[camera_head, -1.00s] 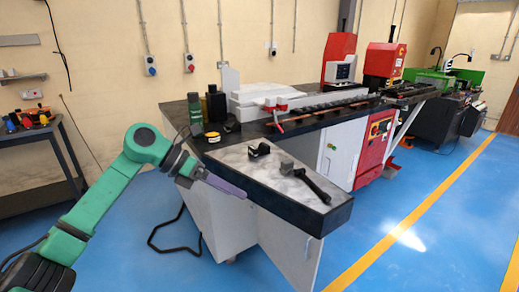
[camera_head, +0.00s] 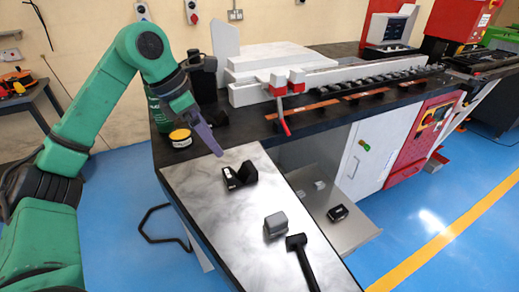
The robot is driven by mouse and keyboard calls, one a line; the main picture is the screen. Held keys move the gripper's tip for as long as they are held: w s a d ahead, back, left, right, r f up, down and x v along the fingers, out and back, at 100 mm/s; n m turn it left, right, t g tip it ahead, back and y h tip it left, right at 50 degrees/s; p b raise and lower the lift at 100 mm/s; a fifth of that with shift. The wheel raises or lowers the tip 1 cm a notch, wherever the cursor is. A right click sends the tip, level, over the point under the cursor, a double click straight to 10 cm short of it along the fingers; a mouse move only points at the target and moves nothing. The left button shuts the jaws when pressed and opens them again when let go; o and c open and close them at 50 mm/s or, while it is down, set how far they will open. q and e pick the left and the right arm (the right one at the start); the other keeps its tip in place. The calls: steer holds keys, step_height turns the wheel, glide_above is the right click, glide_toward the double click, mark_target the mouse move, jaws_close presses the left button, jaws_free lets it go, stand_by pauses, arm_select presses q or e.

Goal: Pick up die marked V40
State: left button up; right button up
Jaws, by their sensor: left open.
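A black notched block with a small white label (camera_head: 238,175) lies on the near metal-topped bench; its marking is too small to read. A grey block (camera_head: 276,225) sits nearer on the same top, and a small black block (camera_head: 338,212) lies on a lower shelf. I cannot tell which is the die marked V40. My left gripper (camera_head: 216,148) is open and empty, with purple fingers pointing down right. It is above and slightly left of the notched block, apart from it. My right gripper is not in view.
A black-handled hammer (camera_head: 302,262) lies near the front of the bench top (camera_head: 195,185). A yellow-topped round tin (camera_head: 180,138) and dark bottles stand behind, close to my left arm. Red clamps (camera_head: 287,90) with a red lever rise at the machine's edge.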

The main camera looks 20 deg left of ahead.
arm_select(q)
steer(key=w, duration=0.1)
glide_toward(238, 176)
steer(key=shift+s+d+f+p, duration=0.3)
steer(key=shift+s+f, duration=0.15)
steer(key=shift+f, duration=0.15)
steer(key=p+x, duration=0.1)
steer(key=x, duration=0.2)
steer(key=w+p+x, duration=0.1)
steer(key=x, duration=0.2)
steer(key=shift+r, duration=0.1)
steer(key=shift+f, duration=0.4)
steer(key=shift+w, duration=0.1)
steer(key=c, duration=0.4)
jaws_close()
steer(key=shift+w, duration=0.15)
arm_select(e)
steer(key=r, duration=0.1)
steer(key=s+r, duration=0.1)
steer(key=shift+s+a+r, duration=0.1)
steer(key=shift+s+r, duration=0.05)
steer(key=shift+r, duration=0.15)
